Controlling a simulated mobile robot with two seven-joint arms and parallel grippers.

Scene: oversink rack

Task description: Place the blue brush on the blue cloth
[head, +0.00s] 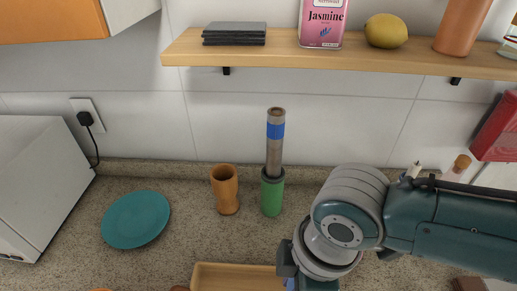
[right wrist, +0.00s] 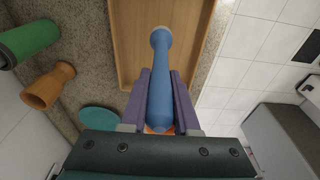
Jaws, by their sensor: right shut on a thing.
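The blue brush (right wrist: 161,100) shows in the right wrist view as a smooth blue handle with a rounded end. My right gripper (right wrist: 162,78) is shut on it, with a purple finger on each side of the handle. The handle's end reaches out over a wooden tray (right wrist: 127,45). In the head view my right gripper (head: 290,284) is at the bottom edge, just right of the tray (head: 230,273), and I cannot make out the brush there. I see no blue cloth in either view. My left gripper is not in view.
A wooden cup (head: 225,190) and a green holder (head: 272,195) with a grey, blue-banded cylinder (head: 275,140) stand behind the tray. A teal plate (head: 136,219) lies at left. A wooden shelf (head: 350,58) crosses the wall above. The counter between plate and cup is clear.

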